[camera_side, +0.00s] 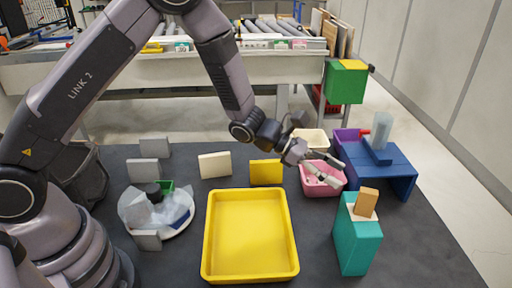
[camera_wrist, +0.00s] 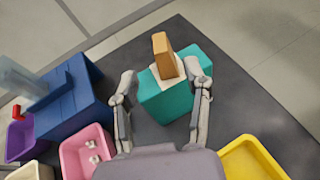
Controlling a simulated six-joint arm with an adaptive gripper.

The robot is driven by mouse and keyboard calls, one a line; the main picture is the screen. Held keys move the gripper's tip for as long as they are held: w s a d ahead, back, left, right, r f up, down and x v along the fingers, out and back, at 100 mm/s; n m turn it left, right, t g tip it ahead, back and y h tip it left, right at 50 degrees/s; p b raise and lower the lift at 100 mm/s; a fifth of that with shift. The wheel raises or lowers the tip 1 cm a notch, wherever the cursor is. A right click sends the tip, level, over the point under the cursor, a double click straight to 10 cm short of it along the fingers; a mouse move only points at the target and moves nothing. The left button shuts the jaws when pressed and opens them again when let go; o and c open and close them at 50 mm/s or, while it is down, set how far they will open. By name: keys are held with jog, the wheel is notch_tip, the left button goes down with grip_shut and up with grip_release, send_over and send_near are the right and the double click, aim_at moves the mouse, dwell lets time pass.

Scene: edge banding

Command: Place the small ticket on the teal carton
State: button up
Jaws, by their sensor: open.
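The teal carton (camera_side: 358,245) stands upright at the right front of the dark table. A small flat cream piece, which looks like the ticket (camera_side: 353,212), lies on its top. An orange-brown block (camera_side: 366,201) stands on the cream piece and covers part of it. My gripper (camera_side: 341,174) is open and empty, above and behind the carton, over the pink bin. In the wrist view the teal carton (camera_wrist: 168,101), the ticket (camera_wrist: 156,76) and the block (camera_wrist: 163,55) show between and beyond the open fingers, with no clear contact.
A yellow tray (camera_side: 207,240) lies left of the carton. A pink bin (camera_side: 336,188) with small white items is below my gripper. A blue bench-like stand (camera_side: 400,178) and a purple bin (camera_wrist: 20,143) are behind. Bare table lies right of the carton.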

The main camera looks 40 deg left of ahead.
jog(key=s+a+r+m+g+y, duration=0.1)
jog(key=s+a+r+m+g, duration=0.1)
jog(key=s+a+r+m, duration=0.45)
jog(key=s+a+r+m+g+y, duration=0.1)
jog(key=s+a+r+m+g, duration=0.15)
jog(key=s+r+m, duration=0.6)
jog(key=s+a+r+m+t+y, duration=0.2)
jog(key=s+a+m+y, duration=0.1)
jog(key=s+a+y, duration=0.2)
jog(key=s+a+r+m+t+y, duration=0.2)
jog(key=s+a, duration=0.7)
jog(key=a, duration=0.5)
jog(key=m+t+y, duration=0.1)
jog(key=m+y, duration=0.1)
jog(key=y, duration=0.1)
jog(key=shift+s+r+m, duration=0.25)
jog(key=shift+s+m, duration=0.05)
